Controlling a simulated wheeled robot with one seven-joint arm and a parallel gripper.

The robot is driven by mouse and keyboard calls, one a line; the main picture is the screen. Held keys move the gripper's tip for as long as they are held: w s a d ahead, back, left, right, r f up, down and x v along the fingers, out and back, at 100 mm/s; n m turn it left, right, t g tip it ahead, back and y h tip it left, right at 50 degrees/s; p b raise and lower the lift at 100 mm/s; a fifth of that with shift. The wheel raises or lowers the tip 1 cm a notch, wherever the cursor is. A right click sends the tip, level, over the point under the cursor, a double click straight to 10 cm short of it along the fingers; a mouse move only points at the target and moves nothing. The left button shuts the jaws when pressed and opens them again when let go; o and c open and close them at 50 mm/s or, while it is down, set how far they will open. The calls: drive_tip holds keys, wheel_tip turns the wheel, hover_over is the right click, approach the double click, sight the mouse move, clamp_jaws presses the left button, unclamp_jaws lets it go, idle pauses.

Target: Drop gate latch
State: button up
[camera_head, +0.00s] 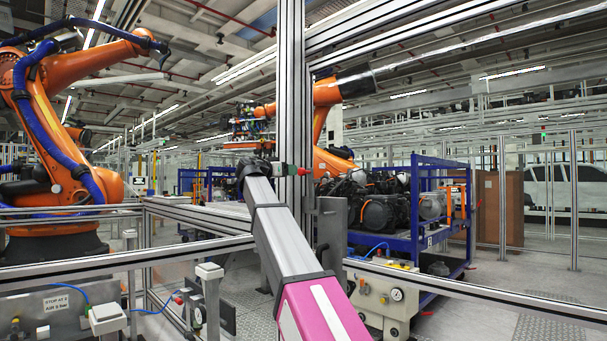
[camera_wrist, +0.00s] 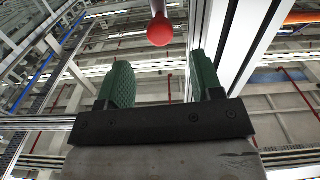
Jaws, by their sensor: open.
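A red ball knob (camera_wrist: 160,30) on a thin grey rod shows in the wrist view, and it looks like the handle of the gate latch. In the head view the red knob (camera_head: 302,171) sits beside the aluminium post. My gripper (camera_head: 284,169) is raised at the post, close to the knob. In the wrist view its two green fingers (camera_wrist: 159,68) are apart and empty. The knob lies ahead of the gap between them, seemingly not held. The rest of the latch cannot be made out.
The upright aluminium post (camera_head: 291,70) stands right at my gripper. Fence rails (camera_head: 120,258) cross the front. A grey box (camera_head: 332,235) is fixed near the post. Behind the fence stand an orange robot arm (camera_head: 70,150) and a blue rack (camera_head: 440,175) with engines.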

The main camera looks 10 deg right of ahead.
sight(299, 172)
drive_tip(key=x, duration=0.9)
drive_tip(key=shift+w+d, duration=0.1)
drive_tip(key=shift+d, duration=0.05)
clamp_jaws()
